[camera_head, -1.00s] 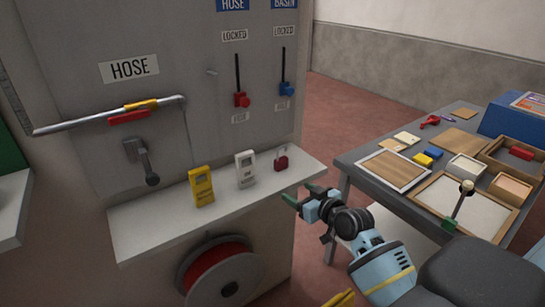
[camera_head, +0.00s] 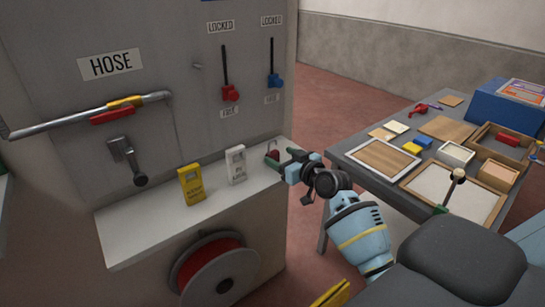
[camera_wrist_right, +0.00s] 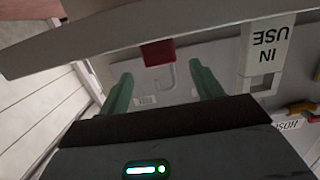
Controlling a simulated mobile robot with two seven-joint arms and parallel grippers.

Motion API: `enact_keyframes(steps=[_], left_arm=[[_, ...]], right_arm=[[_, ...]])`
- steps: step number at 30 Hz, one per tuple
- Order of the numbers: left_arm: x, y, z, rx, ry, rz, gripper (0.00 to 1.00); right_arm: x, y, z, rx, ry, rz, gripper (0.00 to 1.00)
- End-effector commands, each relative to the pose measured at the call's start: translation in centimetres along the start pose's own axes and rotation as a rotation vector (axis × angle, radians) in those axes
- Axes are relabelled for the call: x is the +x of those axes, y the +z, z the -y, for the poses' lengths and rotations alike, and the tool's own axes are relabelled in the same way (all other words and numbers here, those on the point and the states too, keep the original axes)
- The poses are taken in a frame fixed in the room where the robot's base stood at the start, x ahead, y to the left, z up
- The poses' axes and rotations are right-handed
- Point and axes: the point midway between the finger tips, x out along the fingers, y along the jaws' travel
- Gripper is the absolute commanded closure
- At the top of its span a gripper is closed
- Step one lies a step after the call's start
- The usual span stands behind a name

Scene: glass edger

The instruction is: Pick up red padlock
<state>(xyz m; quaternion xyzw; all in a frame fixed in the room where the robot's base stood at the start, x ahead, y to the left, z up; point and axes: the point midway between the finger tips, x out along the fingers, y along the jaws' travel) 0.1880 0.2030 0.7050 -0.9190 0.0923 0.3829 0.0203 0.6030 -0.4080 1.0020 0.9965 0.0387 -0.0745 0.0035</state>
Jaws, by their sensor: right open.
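The red padlock (camera_head: 272,154) sits at the right end of the pale shelf, partly hidden behind my right gripper (camera_head: 281,158). In the right wrist view, the red padlock (camera_wrist_right: 158,53) shows as a red body with a thin grey shackle, just beyond the green fingertips and roughly centred between them. My right gripper (camera_wrist_right: 160,74) is open and empty there, its fingers spread to either side of the padlock's line. I cannot tell exactly how far apart they are from it. My left gripper is not in view.
A white tag (camera_head: 236,165) and a yellow tag (camera_head: 191,185) stand on the shelf (camera_head: 150,215) left of the padlock. A red hose reel (camera_head: 215,265) is below. Red (camera_head: 230,93) and blue (camera_head: 273,82) levers are on the panel above. A cluttered table stands right.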

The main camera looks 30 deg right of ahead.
Motion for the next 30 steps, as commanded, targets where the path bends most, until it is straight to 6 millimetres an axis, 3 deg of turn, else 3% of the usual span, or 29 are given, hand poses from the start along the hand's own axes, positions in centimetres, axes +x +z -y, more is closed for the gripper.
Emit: enact_keyframes(steps=[10, 21, 30], left_arm=[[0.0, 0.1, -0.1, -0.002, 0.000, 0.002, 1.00], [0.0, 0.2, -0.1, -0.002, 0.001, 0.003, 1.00], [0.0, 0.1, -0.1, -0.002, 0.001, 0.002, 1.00]], right_arm=[[4.0, 0.6, 0.1, 0.003, -0.001, 0.000, 0.35], [4.8, 0.6, 0.2, 0.001, -0.002, 0.000, 0.35], [4.8, 0.6, 0.2, 0.001, -0.001, 0.000, 0.71]])
